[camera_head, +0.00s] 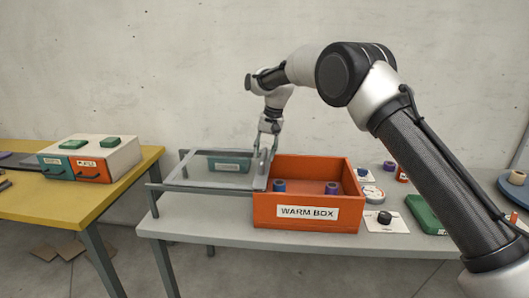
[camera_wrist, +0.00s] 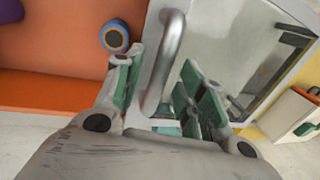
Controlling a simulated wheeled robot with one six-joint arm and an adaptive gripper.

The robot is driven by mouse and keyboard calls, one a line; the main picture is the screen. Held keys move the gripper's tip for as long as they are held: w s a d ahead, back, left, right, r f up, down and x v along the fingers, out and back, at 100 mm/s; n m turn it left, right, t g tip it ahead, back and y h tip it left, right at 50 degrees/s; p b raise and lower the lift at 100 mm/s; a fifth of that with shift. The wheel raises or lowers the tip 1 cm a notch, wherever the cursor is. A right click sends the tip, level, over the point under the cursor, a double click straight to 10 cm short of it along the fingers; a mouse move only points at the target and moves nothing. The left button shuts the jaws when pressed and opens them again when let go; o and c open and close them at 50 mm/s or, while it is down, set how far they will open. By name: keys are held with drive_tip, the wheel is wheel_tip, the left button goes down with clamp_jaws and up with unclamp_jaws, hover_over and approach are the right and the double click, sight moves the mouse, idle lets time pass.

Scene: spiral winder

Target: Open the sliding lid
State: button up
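The sliding lid (camera_head: 215,170), a clear panel in a grey frame, lies on rails to the left of the orange warm box (camera_head: 262,209). The box top is uncovered, and its inside shows with small spools in it. My gripper (camera_head: 265,153) points down at the lid's right end, beside the box's left wall. In the wrist view, the silver bar handle (camera_wrist: 168,55) of the lid (camera_wrist: 222,50) stands between my green-padded fingers (camera_wrist: 158,88). The fingers are apart, with gaps visible beside the bar. Contact low on the handle is hidden.
The grey table (camera_head: 195,222) also holds a green box (camera_head: 425,215) and small spools at right. A yellow table (camera_head: 40,203) at left bears a white drawer unit (camera_head: 115,155). A gap separates the tables; the lid rails reach towards it.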

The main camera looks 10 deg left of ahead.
wheel_tip(320, 180, up, 12)
drive_tip(key=d, duration=0.2)
drive_tip(key=shift+d+f, duration=0.15)
